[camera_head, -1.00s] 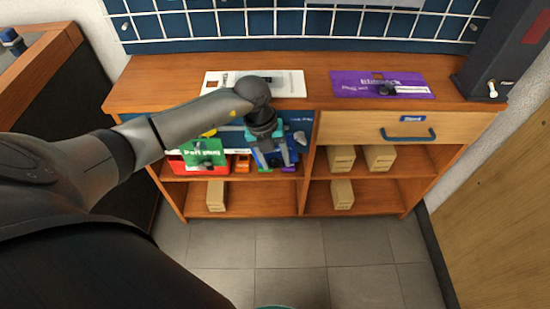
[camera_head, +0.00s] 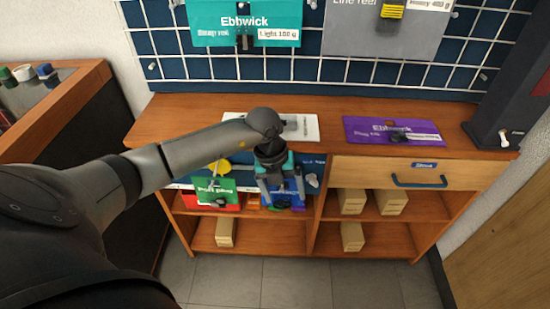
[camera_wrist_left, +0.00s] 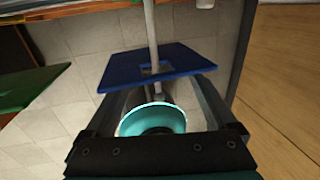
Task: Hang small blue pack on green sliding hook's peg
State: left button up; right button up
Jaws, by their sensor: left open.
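A small blue pack (camera_wrist_left: 140,68) lies ahead of my left gripper in the left wrist view, seen nearly edge-on. A thin grey rod (camera_wrist_left: 151,30) meets its slot. A turquoise round piece (camera_wrist_left: 153,118) shows nearer, between the fingers. Whether it belongs to the rod I cannot tell. In the head view my left gripper (camera_head: 282,190) points down in front of the left upper shelf bay. Its fingers are open, with blue pack surface (camera_head: 284,196) showing between and behind them. The arm and fingers hide part of the bay. My right gripper is not in view.
A green pack (camera_head: 215,190) hangs left of my left gripper. A purple pack (camera_head: 385,130) and a white pack (camera_head: 300,125) lie on the wooden counter. A drawer with a blue handle (camera_head: 420,182) is to the right. Pegboard packs (camera_head: 245,22) hang above.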

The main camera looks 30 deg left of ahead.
pick_arm(q)
jog(key=p+v, duration=0.4)
jog(key=v, duration=0.7)
jog(key=shift+r, duration=0.35)
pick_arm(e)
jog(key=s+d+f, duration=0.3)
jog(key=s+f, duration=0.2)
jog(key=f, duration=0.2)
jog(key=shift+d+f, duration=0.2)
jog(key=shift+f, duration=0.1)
pick_arm(q)
jog(key=shift+s, duration=0.1)
